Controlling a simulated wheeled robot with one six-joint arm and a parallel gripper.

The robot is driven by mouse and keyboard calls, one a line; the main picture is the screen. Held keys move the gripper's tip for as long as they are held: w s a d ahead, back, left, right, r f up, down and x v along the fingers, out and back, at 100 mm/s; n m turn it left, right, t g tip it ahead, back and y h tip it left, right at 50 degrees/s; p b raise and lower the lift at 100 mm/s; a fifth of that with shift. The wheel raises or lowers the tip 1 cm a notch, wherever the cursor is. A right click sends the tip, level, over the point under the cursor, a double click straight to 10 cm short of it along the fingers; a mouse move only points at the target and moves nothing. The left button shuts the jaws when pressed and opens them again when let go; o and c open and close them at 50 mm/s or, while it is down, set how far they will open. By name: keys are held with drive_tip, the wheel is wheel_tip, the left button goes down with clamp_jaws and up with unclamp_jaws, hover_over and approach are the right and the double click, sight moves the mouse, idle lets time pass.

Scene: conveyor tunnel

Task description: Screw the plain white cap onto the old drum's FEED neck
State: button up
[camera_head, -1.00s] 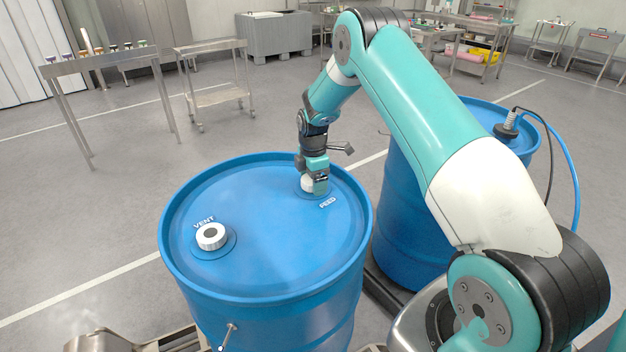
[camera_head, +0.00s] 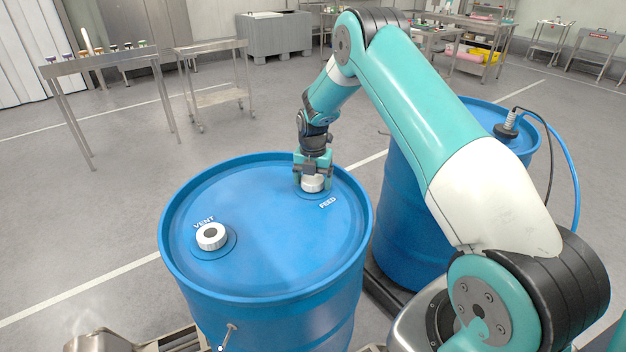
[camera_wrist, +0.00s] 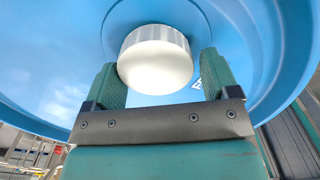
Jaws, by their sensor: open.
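The old drum (camera_head: 265,265) is blue and stands upright in front of me, with VENT and FEED lettering on its lid. The plain white cap (camera_head: 312,185) sits at the FEED neck; in the wrist view the cap (camera_wrist: 156,60) shows a smooth top and ribbed side, and hides the neck under it. My gripper (camera_head: 313,180) points down over it. In the wrist view my gripper's (camera_wrist: 162,80) two green fingers stand on either side of the cap, open, with a small gap visible. I cannot tell how far the cap is threaded.
The VENT neck has a white cap with a dark centre (camera_head: 211,236). A second blue drum (camera_head: 405,215) stands behind to the right, with a dark fitting (camera_head: 506,130) and hoses. A steel table (camera_head: 100,64) and a cart (camera_head: 215,95) stand at the back left.

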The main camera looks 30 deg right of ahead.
drive_tip(key=c, duration=0.8)
drive_tip(key=m, duration=0.4)
drive_tip(key=shift+c, duration=0.2)
drive_tip(key=shift+f+m, duration=0.1)
drive_tip(key=shift+m, duration=0.6)
drive_tip(key=shift+m, duration=0.9)
drive_tip(key=m, duration=0.3)
drive_tip(key=shift+m, duration=0.3)
drive_tip(key=m, duration=0.3)
drive_tip(key=shift+w+d+f+m, duration=0.1)
drive_tip(key=shift+w+m, duration=0.05)
drive_tip(key=shift+m, duration=0.75)
